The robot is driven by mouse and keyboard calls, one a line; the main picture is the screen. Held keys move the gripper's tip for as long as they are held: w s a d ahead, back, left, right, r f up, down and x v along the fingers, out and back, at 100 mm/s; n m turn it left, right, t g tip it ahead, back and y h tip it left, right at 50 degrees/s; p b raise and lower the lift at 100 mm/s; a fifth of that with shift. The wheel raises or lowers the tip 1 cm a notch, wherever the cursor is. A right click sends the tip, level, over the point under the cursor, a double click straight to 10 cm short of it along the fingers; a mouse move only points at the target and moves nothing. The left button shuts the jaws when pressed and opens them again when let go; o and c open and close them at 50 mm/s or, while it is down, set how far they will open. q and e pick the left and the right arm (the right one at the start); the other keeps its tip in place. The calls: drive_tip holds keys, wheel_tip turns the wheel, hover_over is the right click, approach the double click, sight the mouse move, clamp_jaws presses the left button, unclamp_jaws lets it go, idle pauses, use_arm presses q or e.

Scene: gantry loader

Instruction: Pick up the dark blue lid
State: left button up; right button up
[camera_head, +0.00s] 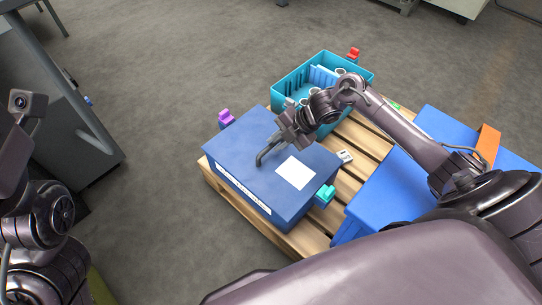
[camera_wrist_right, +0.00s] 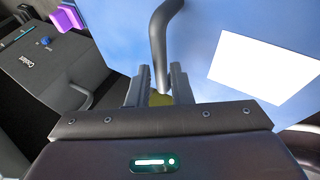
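The dark blue lid (camera_head: 242,155) lies flat on a blue box on the pallet, with a white label and a grey bar handle (camera_head: 266,153) on top. My right gripper (camera_head: 281,137) is at the handle's far end, over the lid. In the right wrist view the handle (camera_wrist_right: 158,45) runs down between the two fingertips of my right gripper (camera_wrist_right: 158,78). Narrow gaps seem to show on both sides of it, so the fingers look open around it. My left arm shows at the left edge of the head view; its fingers are out of view.
The wooden pallet (camera_head: 370,137) also carries a teal crate (camera_head: 287,88) with parts and a brighter blue box (camera_head: 388,190) with an orange piece (camera_head: 487,141). A purple clip (camera_head: 226,117) and a teal clip (camera_head: 324,195) sit at the lidded box. A grey cabinet stands left.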

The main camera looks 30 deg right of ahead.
sight(272, 145)
drive_tip(key=b+x, duration=0.1)
drive_tip(key=x, duration=0.2)
drive_tip(key=shift+w+f, duration=0.15)
drive_tip(key=shift+f, duration=0.1)
clamp_jaws()
drive_tip(key=shift+r, duration=0.1)
